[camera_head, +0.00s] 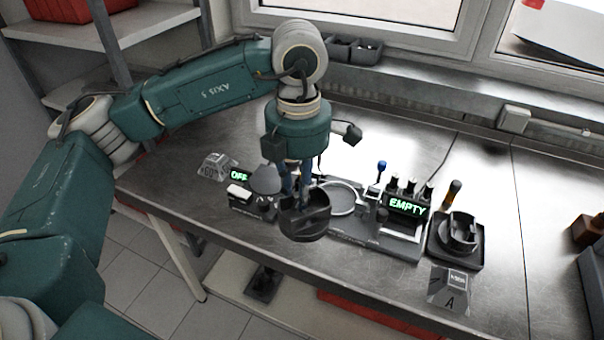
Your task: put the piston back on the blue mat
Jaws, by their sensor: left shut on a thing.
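My left gripper (300,193) reaches down over the steel workbench and is shut on a dark, hollow, round part (304,222), which looks like the piston. The gripper covers part of its upper side. The part is held near the bench's front edge, and I cannot tell how high it is above the top. I see no blue mat in the head view. My right gripper is not in view.
Right of the held part stands a fixture (385,241) with an "EMPTY" display (407,207). A similar dark round part (460,233) sits on a square black tray (453,261). A clear block marked "A" (450,288) stands in front.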

